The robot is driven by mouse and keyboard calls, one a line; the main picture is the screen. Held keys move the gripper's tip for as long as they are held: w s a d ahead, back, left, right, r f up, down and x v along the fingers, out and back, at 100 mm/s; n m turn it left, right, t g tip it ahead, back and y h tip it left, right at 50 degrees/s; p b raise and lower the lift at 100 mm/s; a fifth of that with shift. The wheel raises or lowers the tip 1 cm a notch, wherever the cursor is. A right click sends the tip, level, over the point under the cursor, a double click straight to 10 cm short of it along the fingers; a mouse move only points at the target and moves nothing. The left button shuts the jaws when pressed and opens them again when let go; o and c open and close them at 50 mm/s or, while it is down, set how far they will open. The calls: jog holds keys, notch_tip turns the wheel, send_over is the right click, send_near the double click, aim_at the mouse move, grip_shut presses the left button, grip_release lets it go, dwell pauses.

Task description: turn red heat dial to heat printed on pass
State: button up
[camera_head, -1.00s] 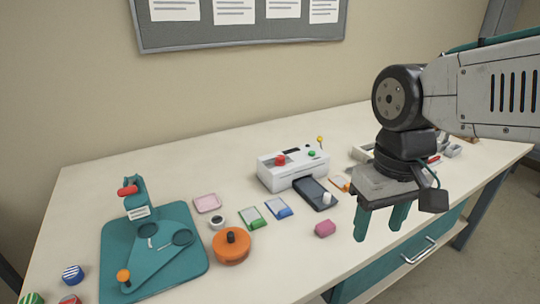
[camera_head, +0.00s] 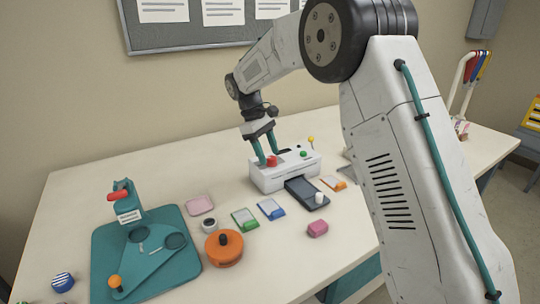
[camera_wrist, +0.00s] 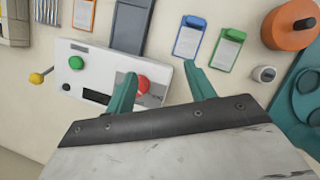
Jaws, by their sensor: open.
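The white laminator (camera_head: 291,177) stands on the table with a red dial (camera_head: 272,160) and a green knob (camera_head: 303,154) on its top. In the wrist view the red dial (camera_wrist: 138,83) sits between my finger positions, closer to the left finger. My gripper (camera_head: 266,161) is open at the left end of the laminator, its teal fingers pointing down beside the red dial. In the wrist view my gripper (camera_wrist: 164,84) has its fingers spread and holds nothing. I cannot tell whether a finger touches the dial. Any printing around the dial is too small to read.
A dark tray (camera_head: 304,190) with a white knob lies before the laminator. A yellow-tipped lever (camera_head: 311,140) rises behind the laminator.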

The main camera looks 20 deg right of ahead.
aim_at(272, 157)
jog(key=shift+n+t, duration=0.3)
jog(key=shift+n, duration=0.6)
jog(key=w, duration=0.5)
jog(key=shift+w+a, duration=0.25)
jog(key=shift+a, duration=0.1)
jog(key=shift+n+h, duration=0.4)
jog(key=shift+n, duration=0.4)
jog(key=x, duration=0.2)
jog(key=d+x, duration=0.1)
jog(key=x, duration=0.2)
jog(key=shift+w+d+f, duration=0.1)
jog(key=shift+w+d, duration=0.05)
jog(key=c, duration=1)
